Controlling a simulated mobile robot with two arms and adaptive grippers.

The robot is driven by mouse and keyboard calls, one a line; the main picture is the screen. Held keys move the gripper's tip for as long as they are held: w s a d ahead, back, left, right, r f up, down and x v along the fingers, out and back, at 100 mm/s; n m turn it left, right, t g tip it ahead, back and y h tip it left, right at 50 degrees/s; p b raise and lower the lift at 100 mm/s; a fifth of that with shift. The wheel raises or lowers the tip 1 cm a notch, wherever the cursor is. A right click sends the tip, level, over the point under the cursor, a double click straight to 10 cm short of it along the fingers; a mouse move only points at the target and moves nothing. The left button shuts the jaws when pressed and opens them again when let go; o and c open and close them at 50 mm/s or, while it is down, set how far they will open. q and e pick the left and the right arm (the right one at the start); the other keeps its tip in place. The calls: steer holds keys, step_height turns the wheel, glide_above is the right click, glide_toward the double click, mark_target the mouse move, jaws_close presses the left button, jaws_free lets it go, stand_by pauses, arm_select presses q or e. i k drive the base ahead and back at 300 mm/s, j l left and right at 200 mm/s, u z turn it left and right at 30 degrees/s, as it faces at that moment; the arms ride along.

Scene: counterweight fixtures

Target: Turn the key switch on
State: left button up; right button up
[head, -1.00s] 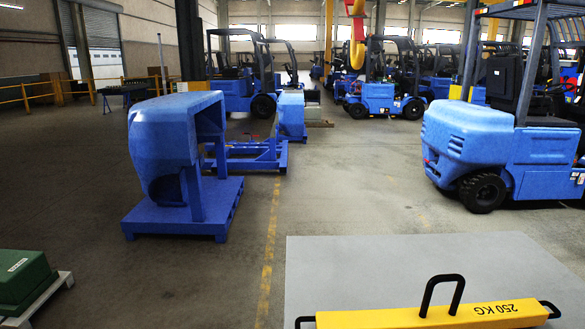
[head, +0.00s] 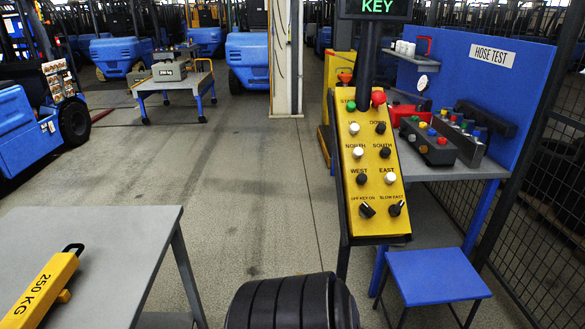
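The key switch (head: 367,210) is a black knob at the lower left of a sloped yellow control panel (head: 373,165), under the label "OFF KEY ON". Which way the knob points is too small to tell surely. A similar black knob (head: 396,208), labelled "SLOW FAST", sits beside it on the right. Above them are rows of black and white buttons, with a green button (head: 351,106) and a red one (head: 378,98) at the top. A screen (head: 377,7) above the panel reads "KEY" in green. Neither of my grippers is in view.
A black ribbed round object (head: 290,302) stands at the front, below the panel. A blue stool (head: 437,274) is right of it. A grey table (head: 120,240) with a yellow 250 KG bar (head: 40,288) is at left. A mesh fence (head: 555,150) bounds the right; open floor lies between.

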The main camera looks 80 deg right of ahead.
mark_target(366, 211)
steer(key=z, duration=3.15)
